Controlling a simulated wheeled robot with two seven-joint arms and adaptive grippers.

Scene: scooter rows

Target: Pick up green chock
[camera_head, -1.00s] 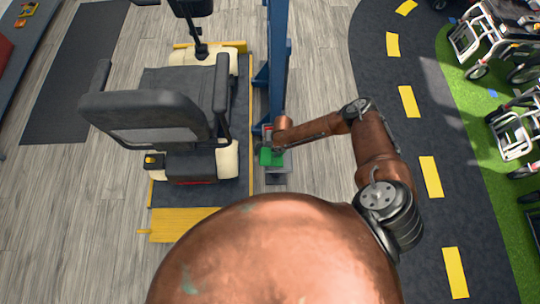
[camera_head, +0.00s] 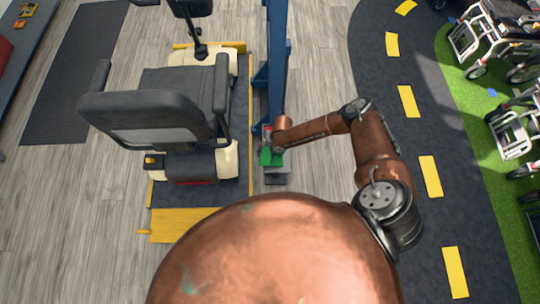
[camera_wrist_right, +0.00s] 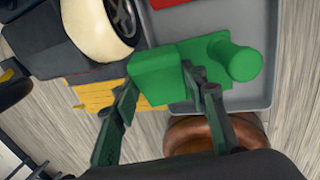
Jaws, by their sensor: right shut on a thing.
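The green chock (camera_head: 270,157) is at the grey tray (camera_head: 277,175) beside the foot of the blue post. In the right wrist view the chock (camera_wrist_right: 160,73) is a green block with a rounded knob at its right, over the tray's edge (camera_wrist_right: 262,102). My right gripper (camera_wrist_right: 161,80) is shut on the block, one dark finger on each side. In the head view my right forearm and wrist partly hide this gripper. I cannot tell how far the chock is above the tray. My left gripper is in neither view.
A mobility scooter (camera_head: 150,110) stands on a yellow-edged platform (camera_head: 185,226) just left of the tray. The blue post (camera_head: 277,60) rises behind it. Wooden floor (camera_head: 320,60) is clear to the right, then a dark track (camera_head: 385,75) and wheelchairs (camera_head: 500,35).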

